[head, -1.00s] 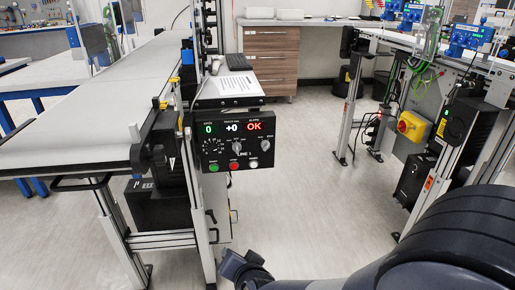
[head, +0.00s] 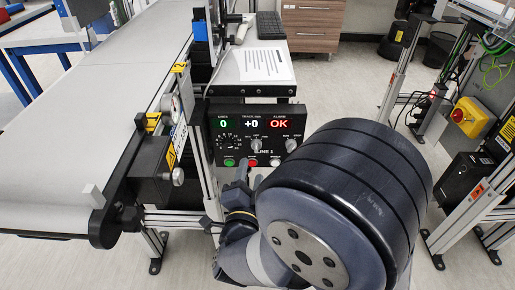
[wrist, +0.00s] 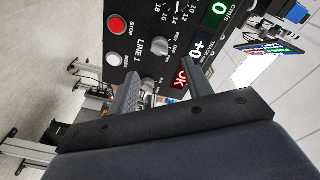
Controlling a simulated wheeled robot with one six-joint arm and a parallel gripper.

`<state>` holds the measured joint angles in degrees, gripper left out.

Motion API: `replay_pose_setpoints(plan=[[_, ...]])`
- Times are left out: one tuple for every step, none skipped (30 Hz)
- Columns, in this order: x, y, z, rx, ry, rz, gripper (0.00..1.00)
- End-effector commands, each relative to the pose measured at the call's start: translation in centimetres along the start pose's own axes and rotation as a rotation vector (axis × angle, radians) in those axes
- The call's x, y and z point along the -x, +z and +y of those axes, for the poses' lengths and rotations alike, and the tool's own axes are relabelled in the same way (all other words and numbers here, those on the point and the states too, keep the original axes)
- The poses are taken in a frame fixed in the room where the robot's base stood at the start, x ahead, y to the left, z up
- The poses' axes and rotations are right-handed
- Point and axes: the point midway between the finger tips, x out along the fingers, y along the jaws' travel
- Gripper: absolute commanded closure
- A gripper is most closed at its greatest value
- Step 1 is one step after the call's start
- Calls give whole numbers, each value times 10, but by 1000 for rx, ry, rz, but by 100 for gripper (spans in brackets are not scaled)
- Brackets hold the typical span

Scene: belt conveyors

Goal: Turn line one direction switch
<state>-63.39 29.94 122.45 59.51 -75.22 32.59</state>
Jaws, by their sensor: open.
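The line 1 control panel (head: 238,147) is a black box with displays, knobs and buttons. Its middle knob (head: 256,144) is the direction switch; in the wrist view this knob (wrist: 163,52), with small labels around it, lies just beyond the fingertips. The right-hand knob (head: 290,145) also shows in the wrist view (wrist: 148,85), partly between my fingers. My gripper (wrist: 161,73) is open and empty, its fingers pointing at the panel. In the head view my gripper (head: 248,174) is at the panel's lower edge, partly hidden by my arm. I cannot tell whether it touches anything.
A red stop button (wrist: 117,24) and a white reset button (wrist: 115,60) sit close to the fingers. A conveyor belt (head: 110,110) runs along the left. A shelf with a paper sheet (head: 265,65) is above the panel. A yellow switch box (head: 470,115) stands right.

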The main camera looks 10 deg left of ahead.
Motion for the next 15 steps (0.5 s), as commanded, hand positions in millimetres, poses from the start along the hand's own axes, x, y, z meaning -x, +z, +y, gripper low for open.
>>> replay_pose_setpoints(plan=[[-10,-1,2,0,4,4,52],[-15,0,2,0,3,4,52],[-22,-1,2,0,3,4,52],[-28,-1,2,1,4,4,52],[-33,-1,2,1,2,4,52],[-40,-1,2,0,3,4,52],[-46,-1,2,1,3,3,52],[-51,-1,1,0,2,3,52],[-57,-1,2,1,3,3,52],[-61,0,2,2,2,1,52],[-65,0,1,1,2,2,52],[-70,0,1,1,2,2,52],[-73,0,1,1,2,1,52],[-75,0,1,1,1,0,52],[-78,0,0,1,1,0,52]])
